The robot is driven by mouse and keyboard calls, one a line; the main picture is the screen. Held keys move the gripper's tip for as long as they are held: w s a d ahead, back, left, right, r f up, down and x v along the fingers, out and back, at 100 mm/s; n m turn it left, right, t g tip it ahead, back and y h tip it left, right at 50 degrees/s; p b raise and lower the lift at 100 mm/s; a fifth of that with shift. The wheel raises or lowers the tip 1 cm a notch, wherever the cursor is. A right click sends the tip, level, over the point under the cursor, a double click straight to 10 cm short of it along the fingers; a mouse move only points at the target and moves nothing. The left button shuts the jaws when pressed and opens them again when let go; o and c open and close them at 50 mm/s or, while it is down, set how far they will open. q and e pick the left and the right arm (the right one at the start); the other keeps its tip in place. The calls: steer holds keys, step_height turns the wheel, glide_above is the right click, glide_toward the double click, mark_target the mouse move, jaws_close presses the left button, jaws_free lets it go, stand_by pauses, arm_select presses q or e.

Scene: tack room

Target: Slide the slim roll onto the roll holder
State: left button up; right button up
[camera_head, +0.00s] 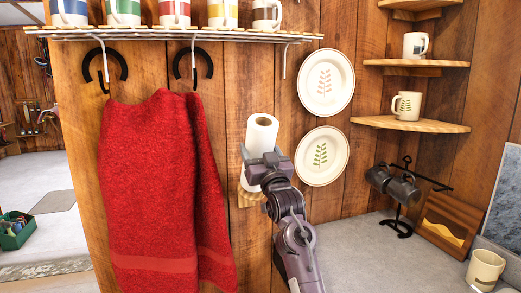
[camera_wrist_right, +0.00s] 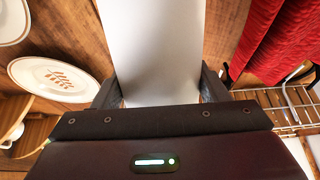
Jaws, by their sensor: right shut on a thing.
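The slim roll (camera_head: 262,132) is white and upright, its open top end facing up, in front of the plank wall. My right gripper (camera_head: 266,160) is shut on it, below its top, and hides its lower part. In the right wrist view the roll (camera_wrist_right: 155,45) runs between the two dark fingers of the gripper (camera_wrist_right: 158,92). A light wooden piece on the wall, apparently the roll holder (camera_head: 247,198), shows just below the gripper, mostly covered. I cannot tell whether the roll is around any post of it. My left gripper is not in view.
A red towel (camera_head: 160,190) hangs left of the roll from dark hooks, below a wire rack (camera_head: 180,34) of mugs. Two plates hang on the wall at right; the lower plate (camera_head: 322,156) is close to the gripper. Corner shelves (camera_head: 410,124) and a grey counter (camera_head: 360,250) lie further right.

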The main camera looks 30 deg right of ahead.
steer(key=shift+f, duration=0.1)
stand_by(0.3)
steer(key=o, duration=1.1)
steer(key=b+v, duration=0.3)
steer(key=v, duration=0.4)
steer(key=shift+s+f, duration=0.25)
steer(key=shift+s, duration=0.05)
